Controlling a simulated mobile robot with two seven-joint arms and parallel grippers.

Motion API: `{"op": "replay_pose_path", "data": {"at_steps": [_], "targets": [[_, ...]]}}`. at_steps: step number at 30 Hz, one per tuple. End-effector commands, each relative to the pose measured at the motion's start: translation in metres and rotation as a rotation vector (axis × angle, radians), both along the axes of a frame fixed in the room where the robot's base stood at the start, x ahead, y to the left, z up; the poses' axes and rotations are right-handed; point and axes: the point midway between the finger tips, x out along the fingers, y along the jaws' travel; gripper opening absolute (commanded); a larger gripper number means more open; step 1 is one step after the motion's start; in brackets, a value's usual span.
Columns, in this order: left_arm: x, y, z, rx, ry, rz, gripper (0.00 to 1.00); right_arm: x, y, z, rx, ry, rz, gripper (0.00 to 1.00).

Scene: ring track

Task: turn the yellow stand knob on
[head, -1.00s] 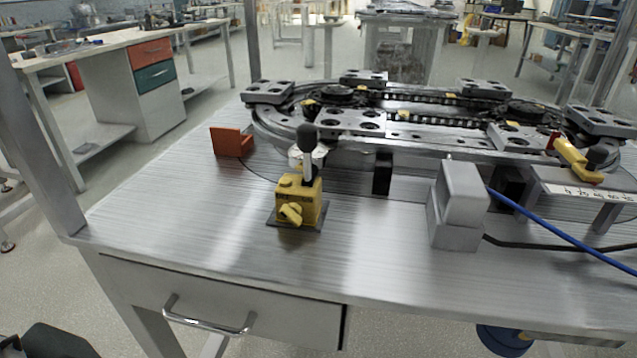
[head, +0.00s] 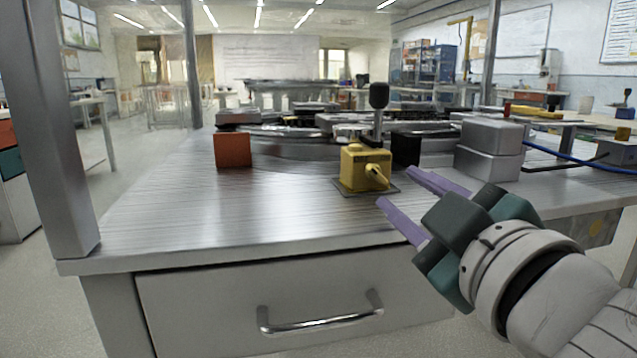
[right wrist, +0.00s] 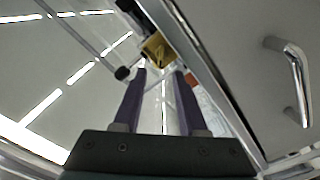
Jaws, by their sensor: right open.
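The yellow stand (head: 355,168) is a yellow block on a dark base plate, near the front of the metal table (head: 200,215). A post with a black round-ended top (head: 379,95) rises from behind the block. My right gripper (head: 395,187) is open and empty, with its two purple fingers in front of and right of the stand, apart from it. In the right wrist view the yellow stand (right wrist: 158,48) shows just beyond the fingertips. My left gripper is out of view.
An orange block (head: 233,149) stands left of the stand. Grey boxes (head: 488,150) stand to its right, and the ring track (head: 300,125) lies behind. A drawer with a handle (head: 320,322) is below the table edge. The table's left front is clear.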

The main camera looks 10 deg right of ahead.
Motion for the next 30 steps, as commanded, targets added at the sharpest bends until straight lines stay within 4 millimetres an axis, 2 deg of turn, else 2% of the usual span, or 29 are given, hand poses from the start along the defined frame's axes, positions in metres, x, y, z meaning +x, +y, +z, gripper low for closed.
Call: {"op": "replay_pose_path", "data": {"at_steps": [6, 12, 24, 30], "targets": [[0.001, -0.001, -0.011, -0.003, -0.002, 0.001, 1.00, 0.040, 0.001, -0.002, 0.000, -0.001, 0.000, 0.41], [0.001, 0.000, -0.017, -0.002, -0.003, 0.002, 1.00, 0.063, 0.002, -0.002, 0.001, 0.001, -0.001, 0.41], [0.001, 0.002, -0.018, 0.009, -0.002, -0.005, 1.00, 0.071, 0.002, -0.001, 0.002, 0.003, -0.001, 0.41], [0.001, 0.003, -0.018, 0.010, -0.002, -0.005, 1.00, 0.071, 0.002, -0.001, 0.002, 0.003, -0.001, 0.20]]}}
